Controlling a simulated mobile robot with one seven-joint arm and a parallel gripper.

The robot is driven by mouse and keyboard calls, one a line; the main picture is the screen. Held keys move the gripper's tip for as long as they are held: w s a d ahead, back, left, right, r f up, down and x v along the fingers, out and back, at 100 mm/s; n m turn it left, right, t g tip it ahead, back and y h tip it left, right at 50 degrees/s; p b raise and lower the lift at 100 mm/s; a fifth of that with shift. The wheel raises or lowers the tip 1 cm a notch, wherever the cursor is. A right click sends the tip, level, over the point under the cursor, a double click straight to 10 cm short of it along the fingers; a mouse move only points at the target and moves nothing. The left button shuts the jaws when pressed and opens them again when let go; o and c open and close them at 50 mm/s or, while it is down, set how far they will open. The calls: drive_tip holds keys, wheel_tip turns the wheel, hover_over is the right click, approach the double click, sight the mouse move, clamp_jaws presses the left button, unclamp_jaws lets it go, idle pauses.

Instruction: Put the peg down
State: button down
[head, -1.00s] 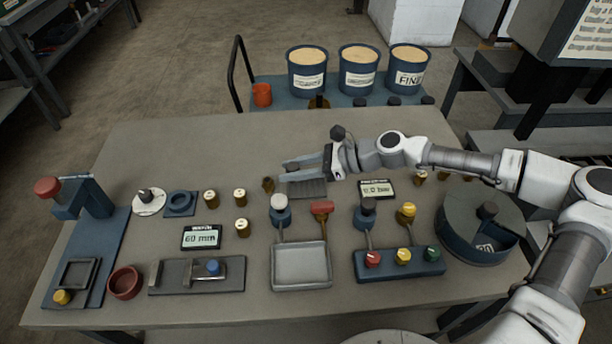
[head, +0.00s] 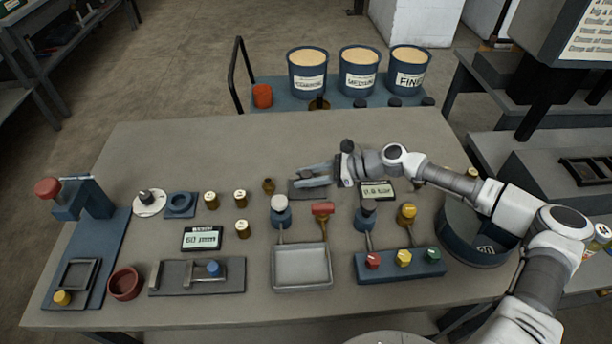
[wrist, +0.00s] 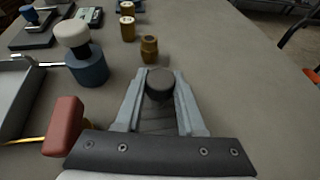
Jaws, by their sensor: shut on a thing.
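The peg (wrist: 160,84) shows in the wrist view as a dark grey piece with a round top, held between my fingertips. My gripper (wrist: 160,96) is shut on it. In the head view my gripper (head: 306,176) reaches left from the arm, over a dark grey ribbed pad (head: 308,191) on the table. The peg cannot be made out clearly in the head view. The pad also shows between my fingers in the wrist view (wrist: 157,122). The peg's lower end is hidden, so I cannot tell whether it touches the pad.
A small brass fitting (head: 268,186) stands just left of my fingertips. A white-topped blue holder (head: 281,212) and a red-handled tool (head: 323,209) stand in front, by a grey tray (head: 301,267). A display (head: 377,191) lies right of the pad. The table behind is clear.

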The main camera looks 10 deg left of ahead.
drive_tip(key=shift+f, duration=0.1)
drive_tip(key=c, duration=0.5)
unclamp_jaws()
drive_tip(key=v, duration=1.2)
drive_tip(key=shift+b, duration=0.3)
